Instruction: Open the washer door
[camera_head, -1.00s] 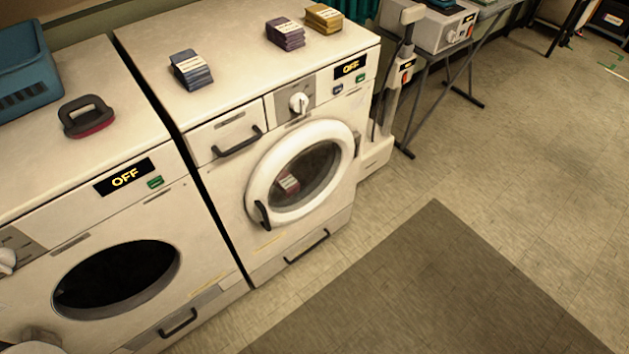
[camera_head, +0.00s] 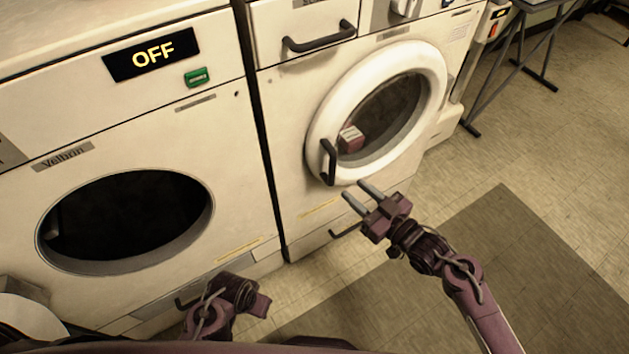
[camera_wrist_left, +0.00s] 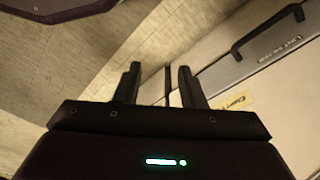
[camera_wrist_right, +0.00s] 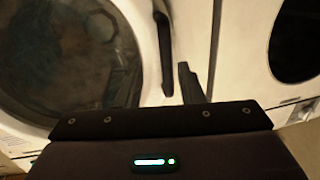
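The washer (camera_head: 290,110) on the right has a round white-rimmed door (camera_head: 322,110), which is closed. Its dark handle (camera_head: 328,162) is on the door's lower left edge; a small reddish block shows in the glass. My right gripper (camera_head: 355,190) has its two fingers apart and is empty, just below and right of the handle. In the right wrist view the handle (camera_wrist_right: 163,50) stands close by the one finger I can make out. My left gripper (camera_wrist_left: 158,70) is open and empty, low by the machines' front; its fingers are unclear in the head view.
A left machine (camera_head: 110,125) with an OFF display has a dark oval porthole (camera_head: 125,220). A drawer handle (camera_head: 320,38) juts out above the washer door. A folding-leg table (camera_head: 520,50) stands at the back right.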

